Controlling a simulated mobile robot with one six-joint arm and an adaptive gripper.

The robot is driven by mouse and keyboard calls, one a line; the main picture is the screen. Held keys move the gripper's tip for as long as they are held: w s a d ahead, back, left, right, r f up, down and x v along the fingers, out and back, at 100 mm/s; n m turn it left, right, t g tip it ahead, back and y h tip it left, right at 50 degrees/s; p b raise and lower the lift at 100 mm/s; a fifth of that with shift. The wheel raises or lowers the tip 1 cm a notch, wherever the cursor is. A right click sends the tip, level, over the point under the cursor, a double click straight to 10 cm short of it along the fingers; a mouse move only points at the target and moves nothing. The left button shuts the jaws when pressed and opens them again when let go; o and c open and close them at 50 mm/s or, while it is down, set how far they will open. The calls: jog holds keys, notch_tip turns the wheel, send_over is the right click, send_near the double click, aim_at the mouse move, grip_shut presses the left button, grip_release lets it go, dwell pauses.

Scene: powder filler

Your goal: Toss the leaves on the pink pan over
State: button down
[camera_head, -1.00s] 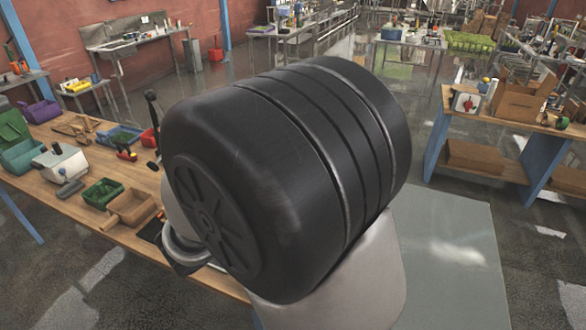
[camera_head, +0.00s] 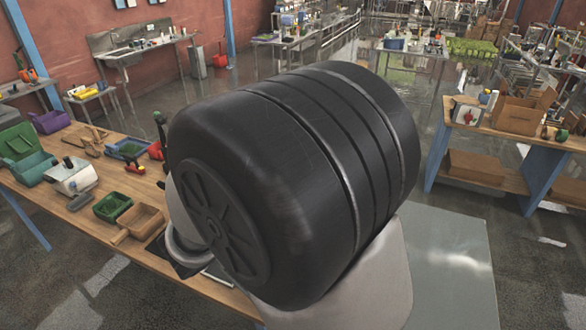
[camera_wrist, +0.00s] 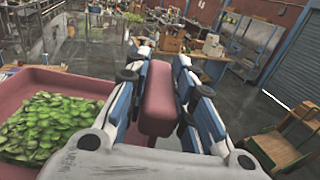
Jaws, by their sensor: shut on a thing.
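In the wrist view, my gripper (camera_wrist: 162,62) is shut on a pink block-shaped handle (camera_wrist: 158,100), with one finger on each side of it. The pink pan (camera_wrist: 70,80) is at the left of that view, cut off by the picture edge. A heap of green leaves (camera_wrist: 45,125) lies in the pan, to the left of my gripper. How the handle joins the pan is hidden behind my finger. In the head view, my own arm covers the middle, and neither the pan nor my fingertips can be made out.
A wooden workbench (camera_head: 108,160) with several small bins and tools is at the left in the head view. Another bench (camera_head: 484,133) with a cardboard box (camera_head: 522,108) stands at the right.

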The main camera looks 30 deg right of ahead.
notch_tip(320, 180, down, 7)
jog(key=b, duration=0.4)
jog(key=shift+f, duration=0.15)
notch_tip(320, 180, up, 8)
jog(key=p, duration=0.6)
jog(key=shift+f+p, duration=0.15)
jog(key=shift+p, duration=0.2)
notch_tip(320, 180, down, 8)
jog(key=b, duration=0.5)
notch_tip(320, 180, up, 8)
jog(key=p, duration=0.6)
jog(key=shift+p, duration=0.3)
notch_tip(320, 180, down, 8)
jog(key=b, duration=0.5)
jog(key=shift+b, duration=0.35)
jog(key=shift+r, duration=0.35)
